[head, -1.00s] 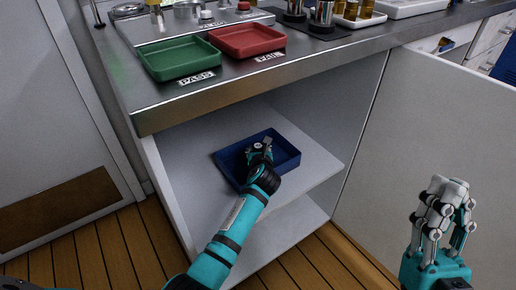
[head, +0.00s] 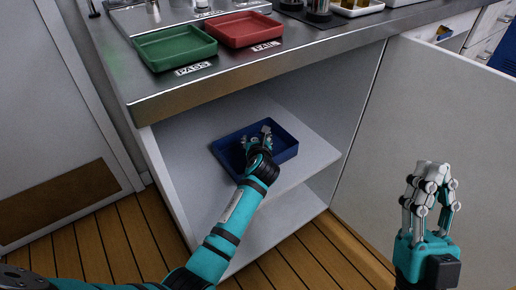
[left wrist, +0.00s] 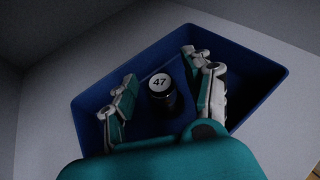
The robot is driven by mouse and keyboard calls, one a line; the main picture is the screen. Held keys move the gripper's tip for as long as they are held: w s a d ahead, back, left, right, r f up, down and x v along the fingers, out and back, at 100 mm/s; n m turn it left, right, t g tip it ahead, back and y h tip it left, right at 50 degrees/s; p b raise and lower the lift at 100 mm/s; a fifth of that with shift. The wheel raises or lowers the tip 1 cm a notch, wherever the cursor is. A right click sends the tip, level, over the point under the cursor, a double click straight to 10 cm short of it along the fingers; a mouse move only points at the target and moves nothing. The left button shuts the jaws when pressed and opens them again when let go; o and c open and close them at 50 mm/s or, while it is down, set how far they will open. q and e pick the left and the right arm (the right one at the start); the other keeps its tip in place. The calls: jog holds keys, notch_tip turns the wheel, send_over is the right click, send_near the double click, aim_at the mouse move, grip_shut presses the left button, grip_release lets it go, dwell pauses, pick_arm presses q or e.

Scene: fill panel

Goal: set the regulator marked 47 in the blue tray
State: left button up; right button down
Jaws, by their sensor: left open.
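The regulator marked 47 (left wrist: 161,97) is a dark cylinder with a white top label. In the left wrist view it stands upright inside the blue tray (left wrist: 90,97). My left gripper (left wrist: 160,88) is open, with one finger on each side of the regulator and a gap visible on both sides. In the head view my left gripper (head: 257,138) reaches down into the blue tray (head: 225,156) on the cabinet shelf; I cannot make out the regulator there. My right gripper (head: 432,172) is raised at the right with its fingers pointing up, away from the tray.
The tray sits on the upper shelf (head: 290,178) inside the open cabinet, under the steel counter (head: 250,72). A green tray (head: 173,47) marked PASS and a red tray (head: 244,29) marked FAIL stand on the counter. A pale panel (head: 420,120) stands at the right.

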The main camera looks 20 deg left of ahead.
pick_arm(q)
jog(key=s+d+r+n+t+h+p, duration=0.1)
jog(key=s+r+n+h, duration=0.3)
jog(key=s+n, duration=0.9)
jog(key=s+d+r+n+t+h+p, duration=0.1)
jog(key=s+d+r+n+h+p, duration=0.2)
jog(key=s+r+n, duration=0.7)
jog(key=shift+s+d+n+t+h, duration=0.65)
jog(key=shift+s+n, duration=0.75)
jog(key=shift+n, duration=1.4)
pick_arm(e)
jog(key=w+f+g+h, duration=0.2)
jog(key=f+g, duration=0.4)
jog(key=f, duration=0.2)
jog(key=w+f+g+h, duration=0.2)
jog(key=w+f+g, duration=0.1)
jog(key=f+g, duration=0.3)
jog(key=shift+w+d+f, duration=0.3)
jog(key=shift+d+f, duration=0.15)
jog(key=shift+f, duration=0.95)
pick_arm(q)
jog(key=shift+a+g, duration=0.1)
jog(key=shift+g, duration=0.15)
jog(key=shift+c, duration=0.2)
